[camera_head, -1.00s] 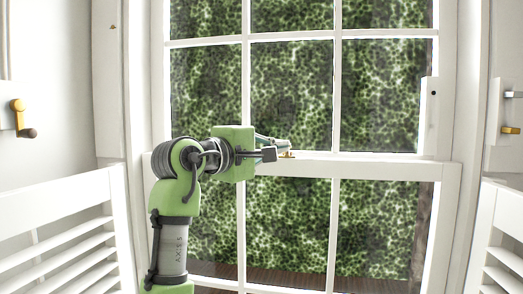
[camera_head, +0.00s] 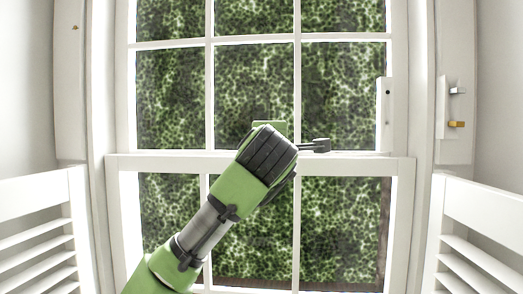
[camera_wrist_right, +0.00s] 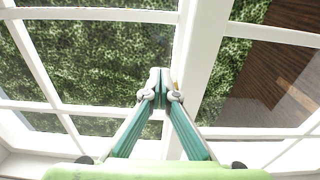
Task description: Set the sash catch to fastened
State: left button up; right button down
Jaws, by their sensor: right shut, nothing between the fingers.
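The white sash window has a meeting rail (camera_head: 355,164) across its middle. My right arm rises from the bottom of the head view, and its gripper (camera_head: 321,146) lies at the meeting rail, pointing right. In the right wrist view my right gripper (camera_wrist_right: 160,82) is shut, with its tips together over the white rail. A small brass-coloured sliver (camera_wrist_right: 177,87) shows beside the fingertips and may be part of the sash catch. The rest of the catch is hidden, so its setting cannot be told. My left gripper is not in view.
White louvred shutters stand at the lower left (camera_head: 42,230) and lower right (camera_head: 480,235). A wall plate (camera_head: 456,145) on the right bears a grey and a brass-coloured fitting. A white upright block (camera_head: 384,120) sits at the sash's right side.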

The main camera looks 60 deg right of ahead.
jog(key=shift+d+b, duration=0.35)
jog(key=shift+d, duration=0.6)
jog(key=shift+s+a, duration=0.1)
jog(key=shift+a, duration=0.05)
dwell(0.6)
jog(key=v, duration=1.2)
